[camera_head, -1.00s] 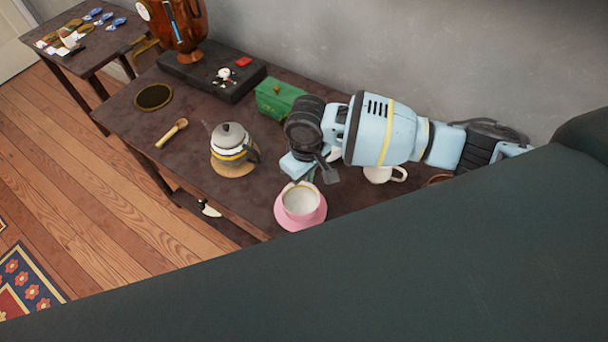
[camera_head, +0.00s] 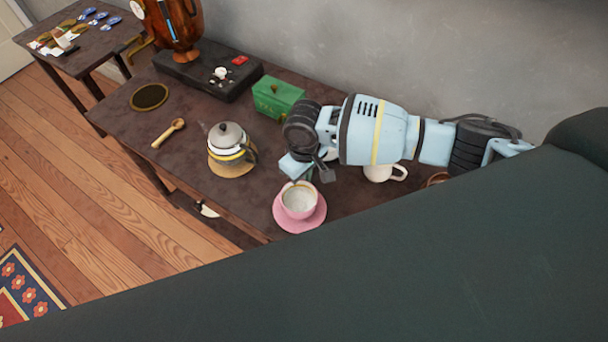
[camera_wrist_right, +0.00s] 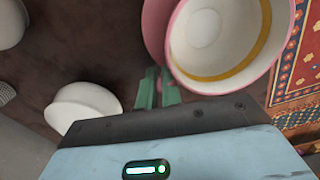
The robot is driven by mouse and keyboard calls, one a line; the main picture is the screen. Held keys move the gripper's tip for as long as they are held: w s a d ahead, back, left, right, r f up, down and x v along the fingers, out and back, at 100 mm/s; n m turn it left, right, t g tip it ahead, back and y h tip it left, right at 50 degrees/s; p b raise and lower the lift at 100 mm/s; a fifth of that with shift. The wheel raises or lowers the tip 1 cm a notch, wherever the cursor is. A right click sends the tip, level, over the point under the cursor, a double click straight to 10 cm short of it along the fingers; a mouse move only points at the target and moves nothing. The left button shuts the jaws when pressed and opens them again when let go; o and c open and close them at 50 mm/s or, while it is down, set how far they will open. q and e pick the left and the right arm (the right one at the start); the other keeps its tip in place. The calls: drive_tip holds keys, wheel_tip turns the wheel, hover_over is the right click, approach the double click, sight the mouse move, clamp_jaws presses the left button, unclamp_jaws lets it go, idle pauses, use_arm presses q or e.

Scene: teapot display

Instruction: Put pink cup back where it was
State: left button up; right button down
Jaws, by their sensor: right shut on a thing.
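The pink cup (camera_head: 299,200), white inside with a gold band, is upright over its pink saucer (camera_head: 304,226) near the table's front edge. I cannot tell if it rests on the saucer or is slightly above it. My right gripper (camera_head: 297,175) is shut at the cup's back side. In the wrist view its green fingers (camera_wrist_right: 158,88) meet the edge of the cup (camera_wrist_right: 222,45), and the saucer (camera_wrist_right: 156,22) shows partly behind it. The grip point itself is partly hidden. My left gripper is not in view.
A grey teapot (camera_head: 231,141) stands on a round mat to the left. A wooden spoon (camera_head: 168,133), green box (camera_head: 277,98) and dark case (camera_head: 207,76) lie farther back. A white cup (camera_head: 384,172) is right of the saucer. Dark brown table (camera_head: 195,180) is bare left of the saucer.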

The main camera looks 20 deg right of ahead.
drive_tip(key=shift+f, duration=0.15)
drive_tip(key=c, duration=1.6)
unclamp_jaws()
